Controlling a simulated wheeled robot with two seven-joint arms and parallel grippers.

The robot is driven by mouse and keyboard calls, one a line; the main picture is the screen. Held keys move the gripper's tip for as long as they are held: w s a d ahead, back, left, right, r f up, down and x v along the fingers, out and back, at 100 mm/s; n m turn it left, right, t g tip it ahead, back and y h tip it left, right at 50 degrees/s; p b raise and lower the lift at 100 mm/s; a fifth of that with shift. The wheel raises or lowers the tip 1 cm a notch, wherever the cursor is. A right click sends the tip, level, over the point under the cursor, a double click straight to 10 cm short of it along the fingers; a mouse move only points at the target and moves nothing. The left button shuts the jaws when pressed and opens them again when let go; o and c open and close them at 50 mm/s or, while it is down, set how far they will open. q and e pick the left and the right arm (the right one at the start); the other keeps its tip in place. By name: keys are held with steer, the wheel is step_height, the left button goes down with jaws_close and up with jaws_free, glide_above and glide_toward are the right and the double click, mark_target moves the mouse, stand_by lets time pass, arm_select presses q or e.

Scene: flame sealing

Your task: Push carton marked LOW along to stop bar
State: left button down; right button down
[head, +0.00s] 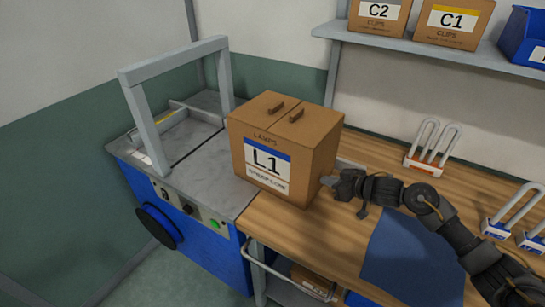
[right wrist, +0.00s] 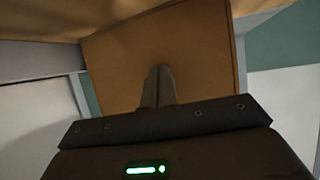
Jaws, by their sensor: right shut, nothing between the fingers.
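A brown carton (head: 318,150) stands upright at the seam between the wooden bench and the grey metal bed (head: 215,190) of the blue machine. Its front label reads L1, with LAMPS above; the small print below is unclear. Its two top flaps each carry a small brown piece. My right gripper (head: 328,181) is shut and empty, its fingertips at the carton's right side; touching or just apart, I cannot tell. In the right wrist view the shut fingers (right wrist: 160,82) point at the carton's brown face (right wrist: 200,55). A low grey bar (head: 196,112) crosses the bed's far left end. My left gripper is out of view.
A grey arch (head: 143,108) spans the bed left of the carton. A blue mat (head: 410,260) lies on the bench under my right arm. Racks with upright loops (head: 425,165) stand at right. A shelf above holds cartons (head: 452,22) and a blue bin (head: 522,38).

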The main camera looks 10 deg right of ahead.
steer(key=shift+w+a, duration=1.05)
steer(key=shift+a, duration=0.25)
steer(key=shift+w+a, duration=1.05)
steer(key=shift+a, duration=0.2)
steer(key=shift+w+a+b, duration=0.25)
steer(key=shift+w+a, duration=0.75)
steer(key=shift+a, duration=0.2)
steer(key=shift+w+a+b, duration=0.25)
steer(key=shift+w+a, duration=0.75)
steer(key=shift+a, duration=0.2)
steer(key=shift+s+d+p, duration=0.2)
steer(key=shift+d+p, duration=0.05)
steer(key=shift+p, duration=0.1)
steer(key=s+d+p, duration=0.2)
steer(key=d, duration=0.1)
steer(key=shift+s+r, duration=0.1)
steer(key=shift+s, duration=0.05)
steer(key=shift+s+d+p, duration=0.45)
steer(key=shift+s+d, duration=0.05)
steer(key=shift+d, duration=0.2)
